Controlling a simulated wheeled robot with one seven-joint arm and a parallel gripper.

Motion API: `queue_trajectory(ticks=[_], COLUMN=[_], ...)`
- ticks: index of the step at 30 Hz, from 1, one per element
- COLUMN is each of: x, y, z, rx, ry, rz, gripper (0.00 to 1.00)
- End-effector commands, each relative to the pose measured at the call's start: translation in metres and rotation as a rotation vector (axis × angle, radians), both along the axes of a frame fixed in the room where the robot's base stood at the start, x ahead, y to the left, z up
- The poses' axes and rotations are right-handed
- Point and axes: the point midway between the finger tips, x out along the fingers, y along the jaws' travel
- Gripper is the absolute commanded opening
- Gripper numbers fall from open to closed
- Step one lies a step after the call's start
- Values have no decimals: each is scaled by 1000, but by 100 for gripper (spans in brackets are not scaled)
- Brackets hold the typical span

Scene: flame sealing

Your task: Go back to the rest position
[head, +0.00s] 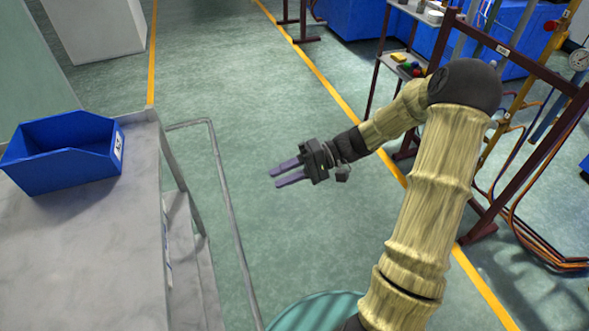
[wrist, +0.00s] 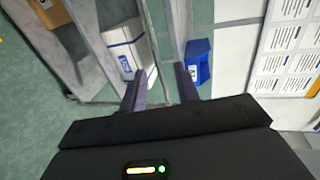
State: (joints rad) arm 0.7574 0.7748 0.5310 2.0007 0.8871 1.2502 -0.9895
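My gripper (head: 287,174) is in the middle of the head view, held in the air above the green floor. Its two purple fingers are apart, with nothing between them, and they point left toward the grey cart. The fingers also show in the wrist view (wrist: 160,90), spread apart and empty. My arm reaches in from the lower right, in a sleeve of pale yellow cloth.
A blue bin (head: 66,160) stands on the grey cart (head: 90,255) at left, whose handle rail (head: 224,185) lies near my gripper. A dark red pipe frame (head: 520,70) with hoses stands at right. The wrist view shows a white box (wrist: 126,45). Open floor lies ahead.

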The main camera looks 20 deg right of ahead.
Motion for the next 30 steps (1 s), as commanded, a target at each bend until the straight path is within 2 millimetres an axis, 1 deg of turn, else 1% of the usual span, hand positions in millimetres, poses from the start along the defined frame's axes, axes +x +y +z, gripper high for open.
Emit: queue_trajectory(ticks=[1,3,7,30], x=[1,2,2,2], y=[-9,-17,-26,-26], z=[2,4,6,6], rx=[-1,-1,-1,0], ry=[-3,-2,0,0], rz=[-2,-3,-1,0], gripper=[32,32,32,32])
